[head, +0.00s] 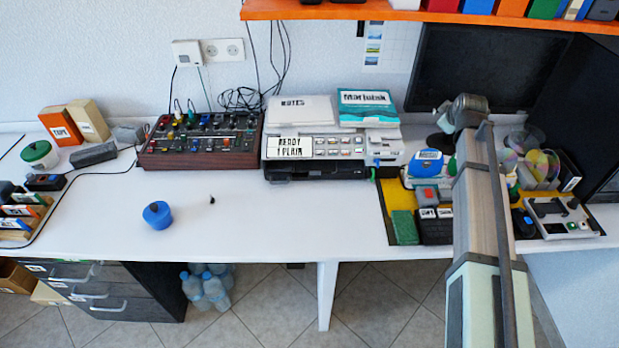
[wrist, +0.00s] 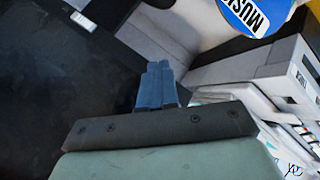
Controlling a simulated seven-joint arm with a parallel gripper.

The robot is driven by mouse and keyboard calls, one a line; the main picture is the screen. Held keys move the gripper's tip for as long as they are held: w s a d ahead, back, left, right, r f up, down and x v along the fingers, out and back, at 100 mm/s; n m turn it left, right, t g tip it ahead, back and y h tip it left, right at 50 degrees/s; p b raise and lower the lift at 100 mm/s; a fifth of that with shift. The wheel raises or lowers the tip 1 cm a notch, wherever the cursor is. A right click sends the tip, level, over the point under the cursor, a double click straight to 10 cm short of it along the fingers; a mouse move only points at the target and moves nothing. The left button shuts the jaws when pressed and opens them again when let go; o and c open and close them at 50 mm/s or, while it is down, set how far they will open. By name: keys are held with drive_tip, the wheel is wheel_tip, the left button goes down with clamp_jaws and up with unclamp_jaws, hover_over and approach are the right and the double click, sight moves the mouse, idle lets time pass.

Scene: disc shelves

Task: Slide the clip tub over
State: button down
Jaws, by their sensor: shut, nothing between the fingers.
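A blue round lidded tub (head: 157,215) stands on the open left-middle of the white desk in the head view. A white tub with a green lid (head: 39,154) stands at the far left. No label shows which of them is the clip tub. My gripper (wrist: 160,80) is shut and empty in the wrist view, its blue-grey fingers together. My arm reaches up the right side of the head view, far from both tubs; the fingers cannot be made out there. Neither tub shows in the wrist view.
A small dark item (head: 212,200) lies right of the blue tub. Behind are a mixer (head: 200,140) and a printer (head: 316,168). A blue disc case (head: 428,162) and a dark monitor (head: 480,65) are near my arm. An orange shelf (head: 330,11) overhangs. The desk's front middle is clear.

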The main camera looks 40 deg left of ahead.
drive_tip(key=s+a+n, duration=0.1)
drive_tip(key=s+a, duration=0.1)
drive_tip(key=a, duration=0.2)
drive_tip(key=s+a+r+n, duration=0.1)
drive_tip(key=s+a+n, duration=0.1)
drive_tip(key=s+a, duration=0.1)
drive_tip(key=s+a+r+n+g, duration=0.1)
drive_tip(key=s+a+n, duration=0.1)
drive_tip(key=s+a, duration=0.1)
drive_tip(key=shift+s+a+r+y, duration=0.15)
drive_tip(key=shift+a+y, duration=0.25)
drive_tip(key=shift+a, duration=0.4)
drive_tip(key=s+a+n+g, duration=0.1)
drive_tip(key=s+a+n, duration=0.3)
drive_tip(key=s+a, duration=0.4)
drive_tip(key=n+g+h, duration=0.4)
drive_tip(key=n, duration=1.5)
approach(159, 217)
drive_tip(key=s+d+r, duration=0.3)
drive_tip(key=s+d, duration=0.1)
drive_tip(key=s, duration=0.3)
drive_tip(key=x, duration=0.9)
drive_tip(key=shift+f, duration=0.25)
drive_tip(key=shift+w+a+f, duration=0.25)
drive_tip(key=shift+w+a, duration=0.5)
drive_tip(key=shift+a, duration=0.1)
drive_tip(key=shift+w+a, duration=0.7)
